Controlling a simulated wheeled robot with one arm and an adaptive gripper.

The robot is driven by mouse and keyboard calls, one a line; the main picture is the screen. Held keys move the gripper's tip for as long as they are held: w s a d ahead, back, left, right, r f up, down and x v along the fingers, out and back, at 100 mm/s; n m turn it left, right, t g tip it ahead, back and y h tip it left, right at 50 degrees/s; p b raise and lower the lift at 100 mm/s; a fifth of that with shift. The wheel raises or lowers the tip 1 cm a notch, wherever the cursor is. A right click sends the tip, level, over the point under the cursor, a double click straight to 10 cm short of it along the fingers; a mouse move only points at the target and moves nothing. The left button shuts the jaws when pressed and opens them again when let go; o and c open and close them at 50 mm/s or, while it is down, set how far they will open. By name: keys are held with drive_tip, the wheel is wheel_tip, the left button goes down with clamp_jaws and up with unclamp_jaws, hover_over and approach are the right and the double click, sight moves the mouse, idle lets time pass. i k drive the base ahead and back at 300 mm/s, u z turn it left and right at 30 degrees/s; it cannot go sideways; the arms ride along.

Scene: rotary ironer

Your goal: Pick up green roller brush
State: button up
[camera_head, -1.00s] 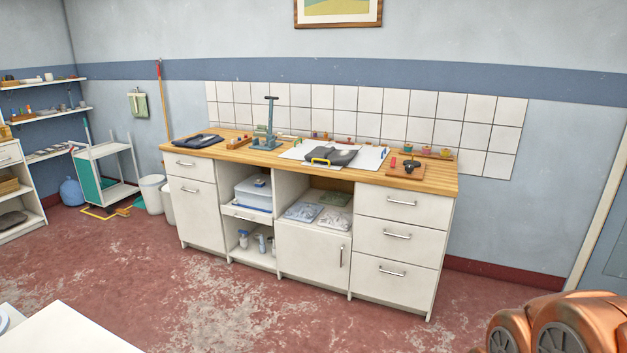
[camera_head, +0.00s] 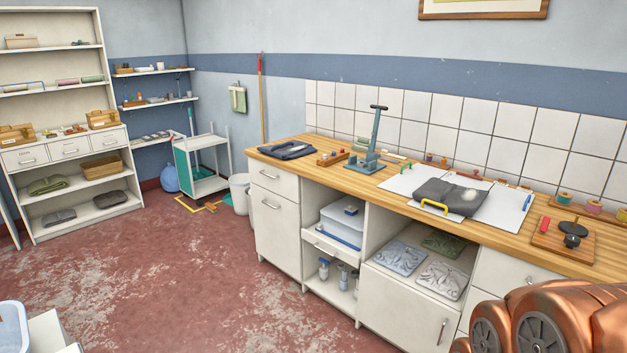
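I cannot make out a green roller brush for certain. A small green cylinder-like item (camera_head: 92,78) lies on the tall shelf at the left, next to a pink one; it is too small to identify. Small greenish pieces (camera_head: 362,141) also lie at the back of the wooden counter, behind the blue-grey upright press, and are also unclear. My gripper is not in view; only copper-coloured rounded parts of my arm show at the lower right.
The wooden counter (camera_head: 300,161) holds dark folded cloths and a blue-grey press (camera_head: 371,145). A tall white shelf unit (camera_head: 113,206) stands at the left, with a white trolley (camera_head: 209,185) and bin (camera_head: 240,193) nearby. The red floor (camera_head: 190,265) between is clear.

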sight(363, 142)
drive_tip(key=u, duration=0.65)
drive_tip(key=i, duration=2.9)
drive_tip(key=z, duration=0.65)
drive_tip(key=i, duration=1.4)
drive_tip(key=z, duration=0.2)
